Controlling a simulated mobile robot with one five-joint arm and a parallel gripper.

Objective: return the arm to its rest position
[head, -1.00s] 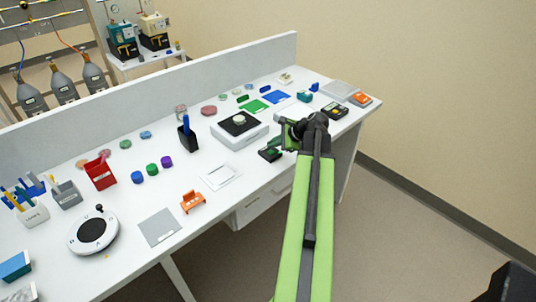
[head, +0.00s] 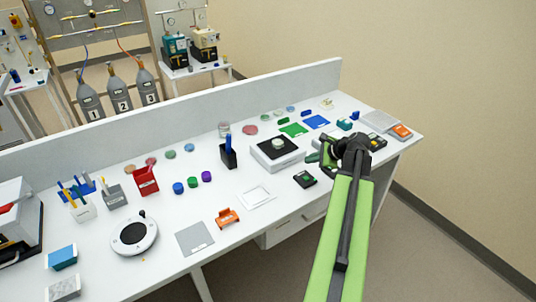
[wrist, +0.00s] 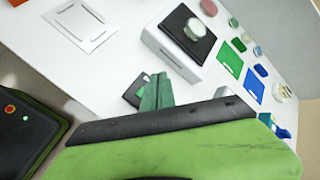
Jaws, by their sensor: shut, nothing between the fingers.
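My green and black arm reaches from the bottom of the head view toward the right part of the white bench (head: 215,262). My gripper (head: 324,157) is at the arm's far end, in front of the balance-like white box with a black top (head: 279,152). In the wrist view my gripper (wrist: 157,92) shows as green fingers shut together with nothing between them. A small black and green device (head: 305,179) lies on the bench just left of the gripper. It is partly hidden behind the fingers in the wrist view (wrist: 136,93).
An orange holder (head: 228,217), a white frame (head: 256,197) and a grey plate (head: 194,239) lie along the front edge. A black holder with a blue item (head: 229,154) stands further back. An orange-topped device (head: 401,131) sits at the right end. Floor right of the bench is clear.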

